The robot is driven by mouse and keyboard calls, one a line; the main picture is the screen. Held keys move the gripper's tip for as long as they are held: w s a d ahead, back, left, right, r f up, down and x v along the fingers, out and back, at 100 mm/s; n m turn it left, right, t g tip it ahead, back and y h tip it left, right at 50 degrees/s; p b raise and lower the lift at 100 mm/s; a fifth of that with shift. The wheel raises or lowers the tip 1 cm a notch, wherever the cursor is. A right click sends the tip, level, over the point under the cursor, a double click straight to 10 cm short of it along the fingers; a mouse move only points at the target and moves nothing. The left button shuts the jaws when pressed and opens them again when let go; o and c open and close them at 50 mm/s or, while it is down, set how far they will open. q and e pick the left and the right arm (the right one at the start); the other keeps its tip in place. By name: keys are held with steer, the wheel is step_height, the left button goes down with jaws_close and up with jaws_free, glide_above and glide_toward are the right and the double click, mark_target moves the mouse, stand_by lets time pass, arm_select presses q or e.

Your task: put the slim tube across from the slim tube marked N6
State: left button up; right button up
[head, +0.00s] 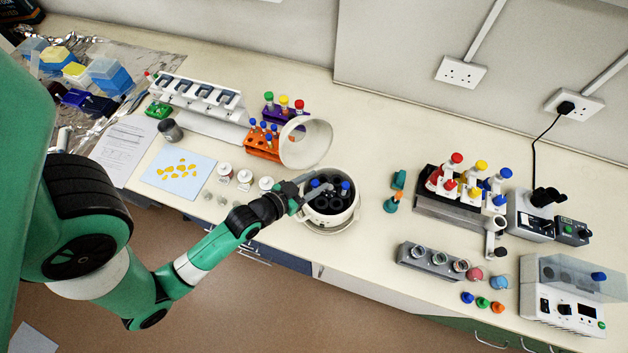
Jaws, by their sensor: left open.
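A small white centrifuge (333,219) stands open near the front of the bench, with its round lid (306,143) tipped back. Its dark rotor (331,200) holds two blue-capped slim tubes, one at the back left (315,183) and one at the back right (346,186). No N6 marking is readable at this size. My left gripper (315,191) is open over the left part of the rotor, close to the left tube; I cannot tell whether it touches it. The orange rack (262,146) behind holds several more blue-capped slim tubes. My right gripper is not in view.
A purple rack (285,114) with coloured-cap tubes stands behind the orange rack. White jars (245,177) stand left of the centrifuge. Teal pieces (392,202) and a grey block (432,262) are to its right. The raised lid stands close behind the rotor.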

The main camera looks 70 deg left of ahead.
arm_select(q)
steer(key=shift+d, duration=0.1)
steer(key=shift+s+d+r, duration=0.1)
steer(key=shift+s+d, duration=0.1)
steer(key=shift+s, duration=0.15)
steer(key=v, duration=1)
steer(key=shift+s+r+b, duration=0.25)
steer(key=shift+s+b, duration=0.05)
steer(key=shift+b, duration=0.05)
